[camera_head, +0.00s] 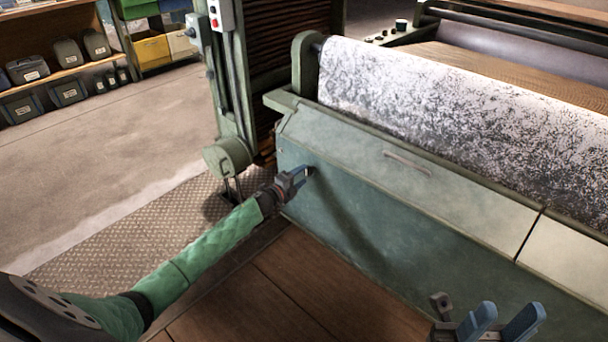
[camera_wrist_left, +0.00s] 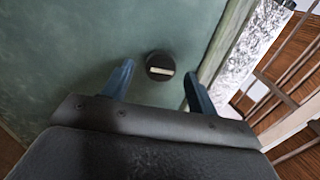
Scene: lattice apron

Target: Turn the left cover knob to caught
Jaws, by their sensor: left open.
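The left cover knob (camera_wrist_left: 160,66) is a round black knob with a pale bar across its face, on the green cover panel (camera_wrist_left: 70,60). The bar lies nearly level in the left wrist view. My left gripper (camera_head: 303,175) is at the left end of the cover (camera_head: 360,215), close to its face. Its blue fingers are apart, one to each side of the knob in the wrist view; I cannot tell whether they touch it. In the head view the gripper mostly hides the knob. My right gripper (camera_head: 502,324) is in front of the cover at lower right, fingers apart and empty.
A handle (camera_head: 407,163) sits on the cover's upper pale face. Above it is a large speckled roller (camera_head: 460,115). A green machine post (camera_head: 229,90) with a control box (camera_head: 221,14) stands left of the cover. The wooden platform (camera_head: 300,285) in front is clear.

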